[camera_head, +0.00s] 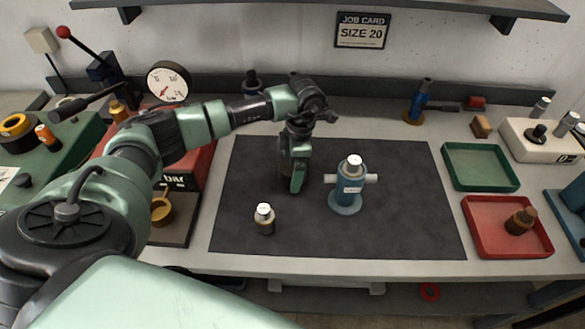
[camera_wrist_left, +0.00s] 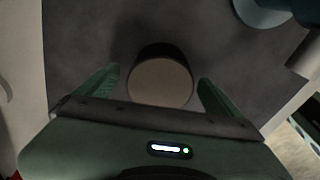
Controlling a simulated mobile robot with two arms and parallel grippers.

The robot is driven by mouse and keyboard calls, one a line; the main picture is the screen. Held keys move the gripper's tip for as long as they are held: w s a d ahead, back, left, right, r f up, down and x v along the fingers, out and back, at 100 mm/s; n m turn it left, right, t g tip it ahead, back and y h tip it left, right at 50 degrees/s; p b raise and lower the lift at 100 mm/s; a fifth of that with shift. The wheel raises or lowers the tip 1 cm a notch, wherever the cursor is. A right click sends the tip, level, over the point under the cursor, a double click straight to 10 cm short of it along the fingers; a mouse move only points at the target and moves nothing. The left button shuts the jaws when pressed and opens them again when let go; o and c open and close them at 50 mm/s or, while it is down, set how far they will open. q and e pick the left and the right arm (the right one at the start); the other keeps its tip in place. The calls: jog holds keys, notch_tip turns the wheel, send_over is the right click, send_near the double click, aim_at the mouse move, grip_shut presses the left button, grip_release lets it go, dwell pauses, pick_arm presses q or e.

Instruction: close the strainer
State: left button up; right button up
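My left gripper (camera_head: 297,186) points down at the mat, left of the blue body. In the left wrist view its fingers (camera_wrist_left: 157,88) are apart. A short cylinder (camera_wrist_left: 160,82) with a flat tan top lies between and just beyond the fingertips; I see no clear contact. In the head view the gripper mostly hides this cylinder. My right gripper is not in view.
A small bottle (camera_head: 264,219) with a white top stands at the mat's front left. A green tray (camera_head: 480,167) and a red tray (camera_head: 490,240) lie to the right. A pressure gauge (camera_head: 168,83) stands at the left. The mat (camera_head: 410,220) right of the blue body is clear.

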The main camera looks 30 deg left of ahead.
pick_arm(q)
jog(key=c, duration=1.5)
notch_tip(320, 180, up, 13)
jog(key=b, duration=0.4)
notch_tip(320, 180, up, 7)
jog(key=p, duration=0.1)
send_over(292, 166)
jog(key=shift+r, duration=0.1)
jog(key=shift+w, duration=0.1)
